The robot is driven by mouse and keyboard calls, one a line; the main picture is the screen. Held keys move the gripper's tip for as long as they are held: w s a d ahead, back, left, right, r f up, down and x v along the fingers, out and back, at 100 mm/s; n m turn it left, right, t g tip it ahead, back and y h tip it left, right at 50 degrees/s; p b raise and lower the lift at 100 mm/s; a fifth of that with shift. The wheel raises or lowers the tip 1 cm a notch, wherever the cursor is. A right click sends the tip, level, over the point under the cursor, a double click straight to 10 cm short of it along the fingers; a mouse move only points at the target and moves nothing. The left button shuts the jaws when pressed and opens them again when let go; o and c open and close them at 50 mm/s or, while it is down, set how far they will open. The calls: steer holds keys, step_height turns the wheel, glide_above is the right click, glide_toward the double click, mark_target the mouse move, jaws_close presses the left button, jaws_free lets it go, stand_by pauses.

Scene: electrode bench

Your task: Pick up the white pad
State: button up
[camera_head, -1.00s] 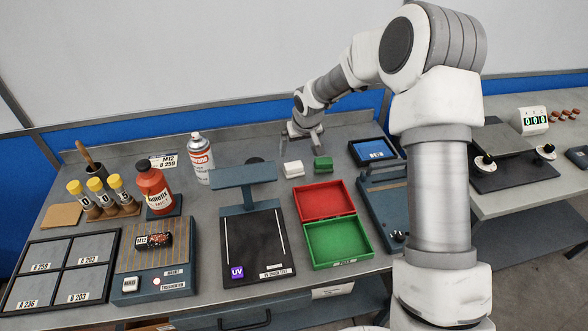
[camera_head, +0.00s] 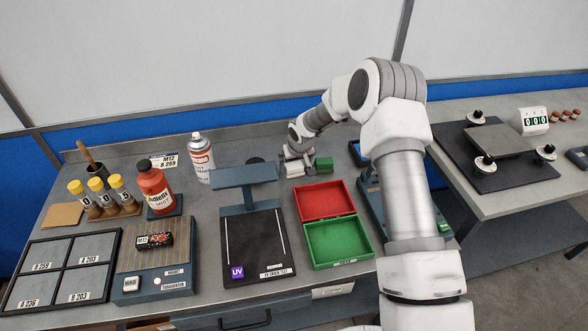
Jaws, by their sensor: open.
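The white pad (camera_head: 294,170) lies on the bench behind the red and green box, left of a green pad (camera_head: 323,163). My gripper (camera_head: 293,163) is low over the white pad, pointing down. Its fingers are open and appear to be around or just above the pad, and they partly cover it. I cannot tell whether they touch it.
The open box with a red part (camera_head: 326,201) and a green part (camera_head: 338,242) stands in front of the pads. A blue device (camera_head: 372,198) stands right, partly behind my arm.

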mark_target(295, 162)
steer(key=shift+c, duration=0.3)
steer(key=c, duration=1.2)
steer(key=shift+r, duration=0.45)
steer(key=r, duration=0.2)
steer(key=d+r, duration=0.1)
steer(key=shift+s+r, duration=0.25)
steer(key=shift+r, duration=0.15)
steer(key=s+d+r, duration=0.6)
steer(key=d, duration=0.2)
steer(key=shift+d+r, duration=0.15)
steer(key=shift+d, duration=0.1)
steer(key=shift+s, duration=0.1)
